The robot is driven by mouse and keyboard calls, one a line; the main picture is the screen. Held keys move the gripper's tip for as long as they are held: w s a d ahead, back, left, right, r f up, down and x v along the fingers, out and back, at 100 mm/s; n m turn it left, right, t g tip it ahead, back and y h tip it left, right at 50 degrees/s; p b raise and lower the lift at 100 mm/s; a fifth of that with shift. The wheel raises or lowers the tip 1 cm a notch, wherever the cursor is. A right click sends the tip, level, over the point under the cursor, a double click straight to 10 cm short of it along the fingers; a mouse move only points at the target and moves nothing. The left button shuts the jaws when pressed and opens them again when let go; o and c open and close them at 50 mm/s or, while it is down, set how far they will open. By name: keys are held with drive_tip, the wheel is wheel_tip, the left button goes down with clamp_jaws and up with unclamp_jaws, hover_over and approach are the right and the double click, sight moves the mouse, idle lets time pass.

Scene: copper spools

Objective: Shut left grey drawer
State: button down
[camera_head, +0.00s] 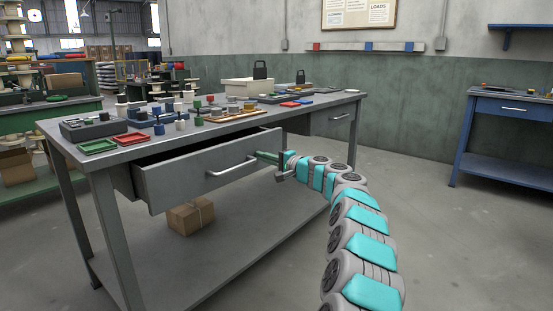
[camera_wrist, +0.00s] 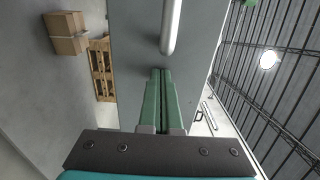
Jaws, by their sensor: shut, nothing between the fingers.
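The left grey drawer (camera_head: 190,172) is pulled out from under the grey workbench's top, with a dark gap showing above its front. Its silver bar handle (camera_head: 232,168) crosses the front panel and also shows in the wrist view (camera_wrist: 171,28). My gripper (camera_head: 262,157) is at the right end of the drawer front, just right of the handle. In the wrist view its green fingers (camera_wrist: 160,95) are together, with nothing between them, pointing at the grey drawer front (camera_wrist: 140,50). I cannot tell whether the fingertips touch the panel.
The workbench top (camera_head: 70,143) holds red and green trays, spools and small parts. A second grey drawer (camera_head: 333,120) at the right looks shut. A cardboard box (camera_head: 190,216) sits on the lower shelf. Open floor lies in front; a blue table (camera_head: 515,110) stands right.

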drive_tip(key=p+x, duration=0.4)
drive_tip(key=x, duration=0.5)
drive_tip(key=shift+w+a, duration=0.1)
drive_tip(key=shift+w, duration=0.05)
drive_tip(key=shift+w+a+r+p, duration=0.15)
drive_tip(key=shift+w+a+p, duration=0.05)
drive_tip(key=shift+p, duration=0.2)
drive_tip(key=shift+a, duration=0.2)
